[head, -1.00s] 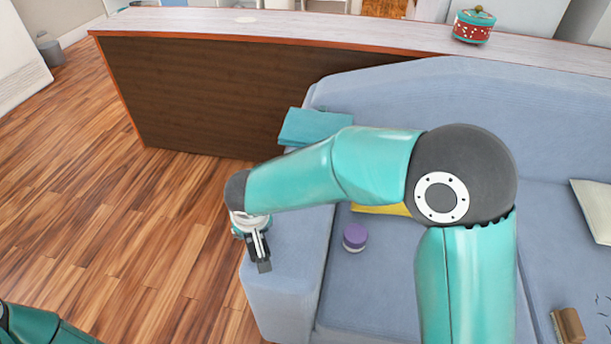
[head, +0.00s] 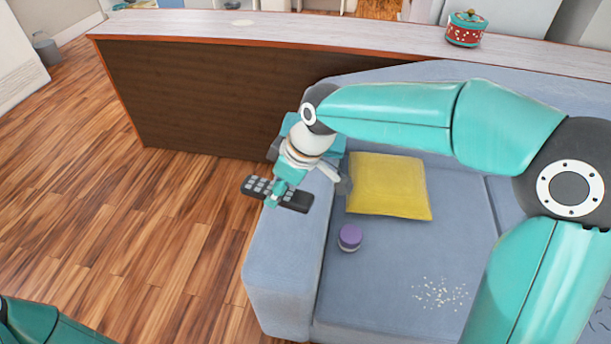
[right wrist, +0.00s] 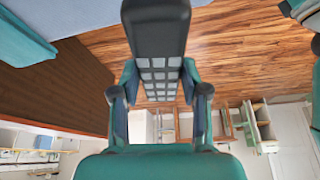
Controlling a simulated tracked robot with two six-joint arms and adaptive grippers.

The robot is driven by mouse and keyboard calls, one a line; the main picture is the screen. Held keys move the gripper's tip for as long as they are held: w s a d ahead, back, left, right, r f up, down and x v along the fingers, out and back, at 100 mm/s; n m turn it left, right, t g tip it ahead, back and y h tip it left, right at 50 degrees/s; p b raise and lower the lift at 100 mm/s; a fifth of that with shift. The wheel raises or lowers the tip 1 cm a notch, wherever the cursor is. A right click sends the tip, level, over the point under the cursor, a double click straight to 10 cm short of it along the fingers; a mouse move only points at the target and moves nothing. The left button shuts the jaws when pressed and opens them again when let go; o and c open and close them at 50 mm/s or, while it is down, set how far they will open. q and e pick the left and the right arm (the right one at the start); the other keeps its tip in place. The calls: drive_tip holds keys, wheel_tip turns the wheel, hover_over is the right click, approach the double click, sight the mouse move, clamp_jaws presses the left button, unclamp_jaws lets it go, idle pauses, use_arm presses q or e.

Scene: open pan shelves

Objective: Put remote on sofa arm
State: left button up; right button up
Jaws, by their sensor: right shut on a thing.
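The remote (head: 297,201), black with pale grey buttons, is in my right gripper (head: 275,193). The gripper is shut on its middle, and both ends stick out of the jaws. In the right wrist view the remote (right wrist: 155,30) extends from between the fingers, its keypad facing the camera. In the head view it overlaps the rear part of the blue sofa arm (head: 284,265), its button end over the arm's outer edge. I cannot tell the gap beneath it. My left gripper is out of view.
A teal cloth (head: 333,148) lies at the back of the sofa arm, partly behind my wrist. A yellow cushion (head: 390,188), a purple-lidded jar (head: 350,238) and crumbs (head: 440,292) are on the seat. The sofa arm's front is clear.

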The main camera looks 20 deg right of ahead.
sight(282, 241)
drive_tip(key=r, duration=0.1)
drive_tip(key=n, duration=0.1)
drive_tip(key=r, duration=0.1)
drive_tip(key=shift+s+d+r+n, duration=0.15)
drive_tip(key=shift+d+r+n, duration=0.1)
drive_tip(key=shift+r+n, duration=0.15)
drive_tip(key=shift+s+f+g, duration=0.1)
drive_tip(key=shift+f+g, duration=0.1)
drive_tip(key=shift+g, duration=0.1)
wheel_tip(282, 241, down, 19)
drive_tip(key=b, duration=0.4)
drive_tip(key=shift+f, duration=0.2)
drive_tip(key=o, duration=1.2)
drive_tip(key=shift+c, duration=0.2)
drive_tip(key=shift+r, duration=0.15)
